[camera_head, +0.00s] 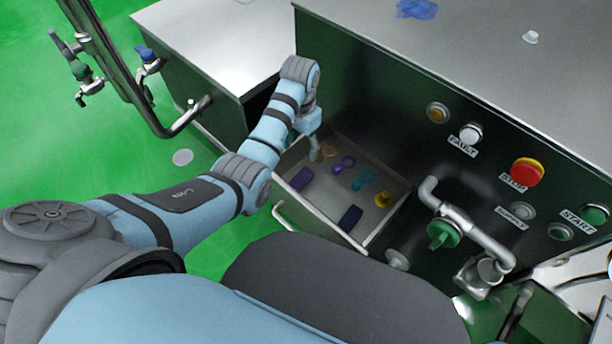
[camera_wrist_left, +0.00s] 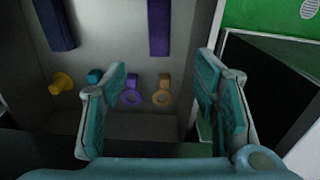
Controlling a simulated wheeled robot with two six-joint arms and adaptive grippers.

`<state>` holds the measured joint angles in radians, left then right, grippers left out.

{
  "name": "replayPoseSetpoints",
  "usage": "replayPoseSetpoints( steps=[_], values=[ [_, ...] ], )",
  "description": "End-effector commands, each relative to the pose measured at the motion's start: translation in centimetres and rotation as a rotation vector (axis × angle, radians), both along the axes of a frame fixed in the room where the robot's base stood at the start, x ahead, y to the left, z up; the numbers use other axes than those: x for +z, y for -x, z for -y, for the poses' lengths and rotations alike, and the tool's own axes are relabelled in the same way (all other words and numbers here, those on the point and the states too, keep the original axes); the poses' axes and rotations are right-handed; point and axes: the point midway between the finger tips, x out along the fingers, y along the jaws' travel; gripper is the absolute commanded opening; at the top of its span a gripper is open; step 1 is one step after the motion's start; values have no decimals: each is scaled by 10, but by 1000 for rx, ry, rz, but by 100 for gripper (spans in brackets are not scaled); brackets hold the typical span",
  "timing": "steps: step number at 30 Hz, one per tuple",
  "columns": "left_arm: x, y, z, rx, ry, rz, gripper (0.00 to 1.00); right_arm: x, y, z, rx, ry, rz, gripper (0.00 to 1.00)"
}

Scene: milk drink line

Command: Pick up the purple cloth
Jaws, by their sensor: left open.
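A purple strip, which looks like a folded cloth, lies flat in the open drawer (camera_head: 341,238), near its left side in the head view (camera_head: 301,179). In the left wrist view the purple cloth (camera_wrist_left: 159,27) is at the top, ahead of the fingers. My left gripper (camera_head: 316,148) is over the back left part of the drawer, apart from the cloth. In the left wrist view its jaws (camera_wrist_left: 162,70) are spread with nothing between them. My right gripper is not in view.
The drawer also holds a dark blue strip (camera_head: 350,217), a purple ring piece (camera_head: 344,163), a teal piece (camera_head: 363,179), a yellow piece (camera_head: 383,199) and an orange ring (camera_head: 328,150). A crumpled blue cloth (camera_head: 416,9) lies on the machine top. A pipe (camera_head: 465,228) juts out right of the drawer.

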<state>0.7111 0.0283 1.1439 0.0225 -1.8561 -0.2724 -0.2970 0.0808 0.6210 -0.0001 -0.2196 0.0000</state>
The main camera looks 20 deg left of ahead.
Motion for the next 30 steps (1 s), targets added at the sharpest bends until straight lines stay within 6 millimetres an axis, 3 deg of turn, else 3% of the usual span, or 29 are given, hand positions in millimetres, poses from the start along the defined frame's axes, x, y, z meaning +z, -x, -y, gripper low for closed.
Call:
replayPoseSetpoints(
  steps=[5, 12, 17, 24, 30],
  values=[
    [-26, 1, -1, 2, 0, -1, 55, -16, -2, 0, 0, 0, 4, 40],
    [-89, 2, -2, 5, -1, -2, 55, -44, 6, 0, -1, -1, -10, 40],
    [-106, 2, -1, 4, 0, 1, 55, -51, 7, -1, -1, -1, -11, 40],
    [-150, 7, 2, 1, 0, 0, 55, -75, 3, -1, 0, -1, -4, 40],
    [-151, 7, 1, 1, 0, 1, 55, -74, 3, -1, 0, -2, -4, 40]
  ],
)
